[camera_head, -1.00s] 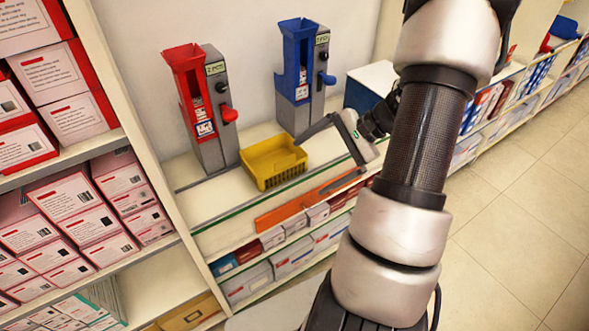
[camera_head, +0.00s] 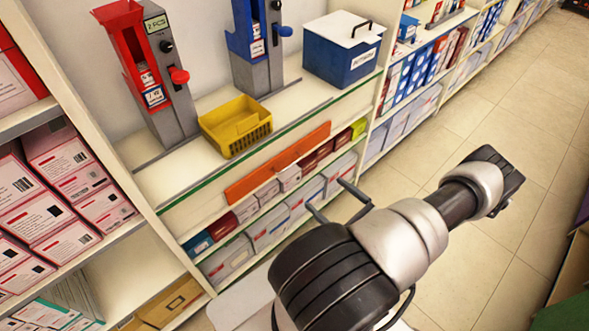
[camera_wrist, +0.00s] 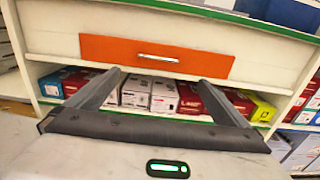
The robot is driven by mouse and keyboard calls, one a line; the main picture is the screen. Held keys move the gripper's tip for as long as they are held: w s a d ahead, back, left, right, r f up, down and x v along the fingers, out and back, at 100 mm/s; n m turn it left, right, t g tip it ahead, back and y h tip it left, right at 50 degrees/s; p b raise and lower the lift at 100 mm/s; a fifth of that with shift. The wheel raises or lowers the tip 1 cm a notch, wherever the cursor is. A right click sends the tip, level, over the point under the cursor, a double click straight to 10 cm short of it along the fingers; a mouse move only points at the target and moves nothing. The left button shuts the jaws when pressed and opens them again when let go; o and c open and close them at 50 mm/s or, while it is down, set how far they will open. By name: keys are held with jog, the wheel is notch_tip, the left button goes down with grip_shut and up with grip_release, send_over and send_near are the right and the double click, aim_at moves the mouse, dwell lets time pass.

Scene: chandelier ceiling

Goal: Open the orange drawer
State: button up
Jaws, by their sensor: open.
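The orange drawer front (camera_head: 262,176) is a long narrow orange panel set in the white front below the counter. It looks flush, so the drawer appears shut. In the wrist view the orange panel (camera_wrist: 105,50) is straight ahead, with a small silver handle (camera_wrist: 158,58) at its middle. My gripper (camera_head: 326,194) is open and empty, in front of the shelf and a little below the panel. In the wrist view its two fingers (camera_wrist: 160,77) point toward the drawer, one on each side of the handle's line, apparently not touching it.
A yellow tray (camera_head: 236,125), a red dispenser (camera_head: 134,62), a blue dispenser (camera_head: 252,45) and a blue box with a white lid (camera_head: 342,60) stand on the counter above. Boxes (camera_head: 262,236) fill the shelf below the drawer. Tiled floor (camera_head: 490,110) is clear at right.

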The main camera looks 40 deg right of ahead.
jog(key=w+a, duration=0.1)
jog(key=w, duration=1.4)
jog(key=shift+w+a+b, duration=0.15)
jog(key=shift+w+b, duration=0.1)
jog(key=shift+b, duration=0.05)
jog(key=c, duration=1.2)
jog(key=s+d, duration=0.2)
jog(key=s, duration=1.7)
jog(key=shift+b, duration=0.45)
jog(key=o, duration=1.2)
jog(key=s+d, duration=0.1)
jog(key=s, duration=1.6)
jog(key=shift+s, duration=0.1)
jog(key=shift+c, duration=0.4)
